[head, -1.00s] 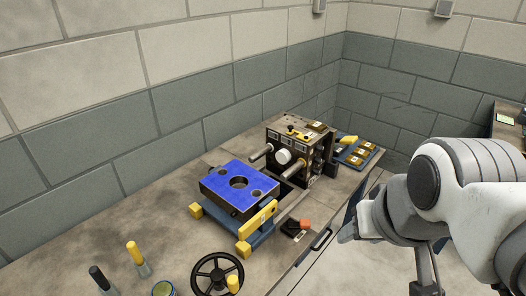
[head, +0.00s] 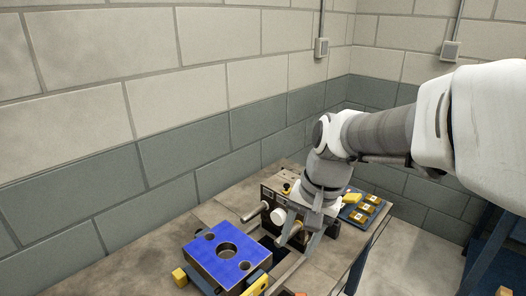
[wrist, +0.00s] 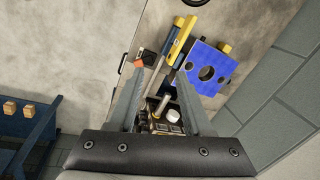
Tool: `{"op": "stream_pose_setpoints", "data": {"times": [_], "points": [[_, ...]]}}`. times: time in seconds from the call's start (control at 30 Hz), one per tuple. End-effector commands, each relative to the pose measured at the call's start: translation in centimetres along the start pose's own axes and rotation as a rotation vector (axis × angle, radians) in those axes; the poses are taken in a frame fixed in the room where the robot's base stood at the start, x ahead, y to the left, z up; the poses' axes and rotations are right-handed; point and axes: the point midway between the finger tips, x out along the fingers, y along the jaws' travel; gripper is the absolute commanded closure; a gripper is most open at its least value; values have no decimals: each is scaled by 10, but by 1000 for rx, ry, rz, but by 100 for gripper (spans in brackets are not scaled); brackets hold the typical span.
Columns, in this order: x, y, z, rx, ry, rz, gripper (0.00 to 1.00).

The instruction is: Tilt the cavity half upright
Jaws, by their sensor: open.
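The cavity half, a block with a blue top face and a round centre hole, lies flat in the head view (head: 228,256) and also shows in the wrist view (wrist: 210,68). It rests on a blue cradle with yellow blocks; a yellow bar (wrist: 182,40) runs along one side. The dark upright mould half (head: 268,197) with guide pins and a white round boss stands behind it, partly hidden by my arm. My gripper (head: 298,236) is open and empty, pointing down above the pins, apart from the cavity half; its fingers also show in the wrist view (wrist: 160,72).
A blue tray (head: 346,214) with brass-coloured pieces sits beyond the upright half. The block wall runs behind the bench. An orange piece (wrist: 138,63) lies near the bench edge. Bare bench top (head: 130,268) lies left of the cavity half.

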Motion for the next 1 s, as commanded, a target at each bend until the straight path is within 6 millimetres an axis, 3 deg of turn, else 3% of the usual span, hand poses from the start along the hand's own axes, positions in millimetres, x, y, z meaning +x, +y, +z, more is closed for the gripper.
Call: {"op": "stream_pose_setpoints", "data": {"times": [0.3,0.5,0.73,1.0], "points": [[69,-61,-21,212,-219,54,50],[115,-87,-22,325,-319,105,50],[139,-98,-21,382,-362,133,50],[170,-95,-8,385,-366,138,50]]}}
